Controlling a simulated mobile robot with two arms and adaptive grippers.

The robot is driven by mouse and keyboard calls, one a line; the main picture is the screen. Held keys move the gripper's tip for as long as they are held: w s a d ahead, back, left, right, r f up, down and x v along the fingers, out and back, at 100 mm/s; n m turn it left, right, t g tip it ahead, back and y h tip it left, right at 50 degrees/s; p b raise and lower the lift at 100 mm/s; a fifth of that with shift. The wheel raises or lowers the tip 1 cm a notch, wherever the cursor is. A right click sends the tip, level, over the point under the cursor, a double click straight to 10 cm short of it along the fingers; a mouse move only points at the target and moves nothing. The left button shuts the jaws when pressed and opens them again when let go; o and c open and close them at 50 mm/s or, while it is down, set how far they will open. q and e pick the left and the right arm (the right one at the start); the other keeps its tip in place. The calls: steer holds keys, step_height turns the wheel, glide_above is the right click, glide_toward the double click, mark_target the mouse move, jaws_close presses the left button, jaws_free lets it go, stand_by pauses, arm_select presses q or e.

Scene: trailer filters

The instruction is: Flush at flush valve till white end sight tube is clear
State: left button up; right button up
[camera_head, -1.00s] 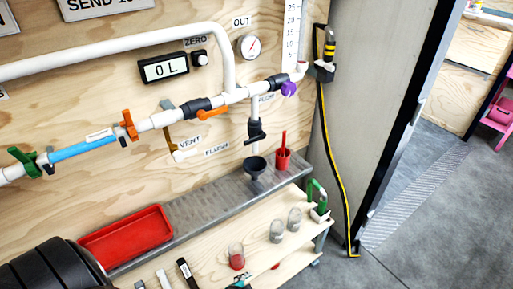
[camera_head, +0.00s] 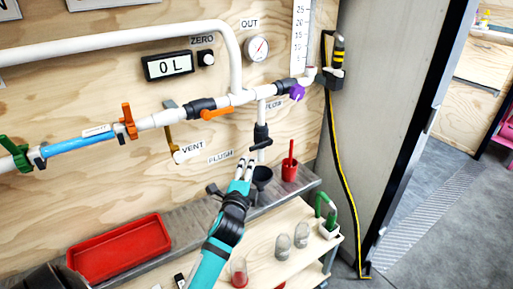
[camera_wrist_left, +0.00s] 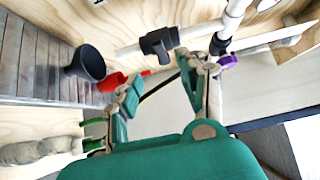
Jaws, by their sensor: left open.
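The black flush valve (camera_head: 261,134) sits on a short white drop pipe above a black funnel (camera_head: 262,174). Its black handle (camera_head: 262,148) lies across the pipe. In the left wrist view the valve (camera_wrist_left: 158,42) is ahead of the fingers and the funnel (camera_wrist_left: 85,62) is to the left. My left gripper (camera_head: 244,169) is open, below and left of the handle, with no visible contact; its spread fingers show in the left wrist view (camera_wrist_left: 160,78). A blue tube section (camera_head: 78,145) with a small label is in the line at left; I cannot tell which part is the white-end sight tube.
A purple valve handle (camera_head: 297,92), an orange handle (camera_head: 216,113) and a VENT pipe (camera_head: 188,153) are close by. A red tray (camera_head: 120,248) is on the shelf. The display (camera_head: 168,66) reads 0 L.

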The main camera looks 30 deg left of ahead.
mark_target(256, 148)
arm_select(q)
steer(key=x, duration=1.2)
jaws_close()
steer(key=shift+f, duration=0.1)
